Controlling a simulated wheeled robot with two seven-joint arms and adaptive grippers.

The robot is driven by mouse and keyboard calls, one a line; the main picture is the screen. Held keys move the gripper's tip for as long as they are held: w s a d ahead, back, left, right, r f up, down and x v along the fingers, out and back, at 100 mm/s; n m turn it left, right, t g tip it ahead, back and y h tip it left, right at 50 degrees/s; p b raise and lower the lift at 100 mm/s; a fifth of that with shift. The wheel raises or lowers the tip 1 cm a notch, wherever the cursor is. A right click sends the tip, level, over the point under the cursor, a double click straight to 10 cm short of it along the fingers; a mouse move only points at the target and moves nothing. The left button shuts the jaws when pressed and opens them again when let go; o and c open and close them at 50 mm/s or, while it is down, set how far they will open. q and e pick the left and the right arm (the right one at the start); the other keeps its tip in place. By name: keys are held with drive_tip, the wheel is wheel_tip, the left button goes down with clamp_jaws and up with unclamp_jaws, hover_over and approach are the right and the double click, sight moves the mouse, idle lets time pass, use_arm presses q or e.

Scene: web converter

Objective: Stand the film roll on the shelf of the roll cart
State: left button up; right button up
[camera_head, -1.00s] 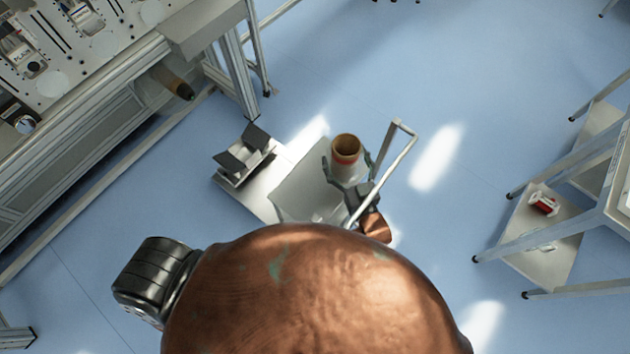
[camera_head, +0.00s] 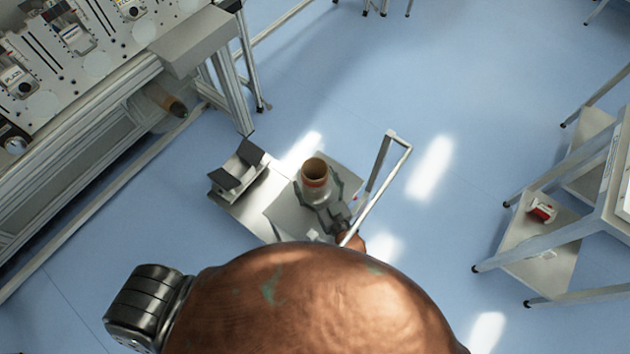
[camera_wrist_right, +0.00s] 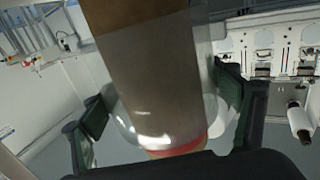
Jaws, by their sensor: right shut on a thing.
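I cannot tell whether the roll's lower end touches the shelf. My left gripper is not in view.
A dark V-shaped cradle (camera_head: 238,168) sits on the cart's left end. The cart's tall handle (camera_head: 383,170) rises right of the roll. The converter machine (camera_head: 90,130) is at upper left, a metal table (camera_head: 590,200) at right. Blue floor (camera_head: 480,90) between is clear.

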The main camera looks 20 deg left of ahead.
drive_tip(key=shift+f, duration=0.65)
drive_tip(key=shift+f, duration=0.2)
drive_tip(key=o, duration=1.8)
drive_tip(key=shift+f, duration=0.15)
drive_tip(key=shift+s+d+r, duration=0.2)
drive_tip(key=shift+d, duration=0.05)
drive_tip(key=p+v, duration=0.1)
drive_tip(key=v, duration=1)
drive_tip(key=shift+s+d, duration=0.1)
drive_tip(key=shift+s, duration=0.05)
